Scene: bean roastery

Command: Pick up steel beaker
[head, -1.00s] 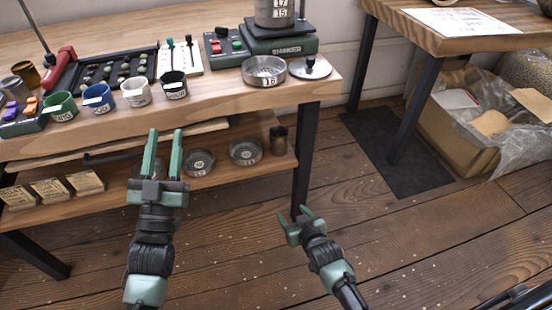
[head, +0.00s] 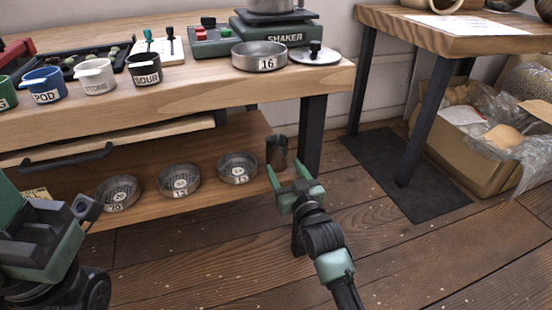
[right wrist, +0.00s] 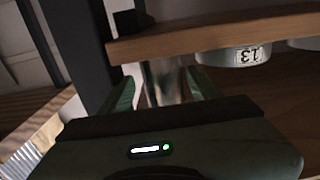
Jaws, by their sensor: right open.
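The steel beaker (head: 278,152) stands upright at the right end of the wooden lower shelf under the bench, beside the dark bench leg. My right gripper (head: 287,172) is open, just in front of and below the beaker. In the right wrist view the beaker (right wrist: 165,82) shows between the two spread fingers, partly behind the gripper body, and I cannot tell if they touch it. My left gripper (head: 45,235) is large at the lower left of the head view, and its fingers cannot be made out.
Several sieves, one of them here (head: 238,168), sit on the shelf left of the beaker. The bench leg (head: 312,130) rises close to its right. The benchtop above holds a shaker (head: 270,35), a pan (head: 259,56) and labelled cups. Open floor lies in front.

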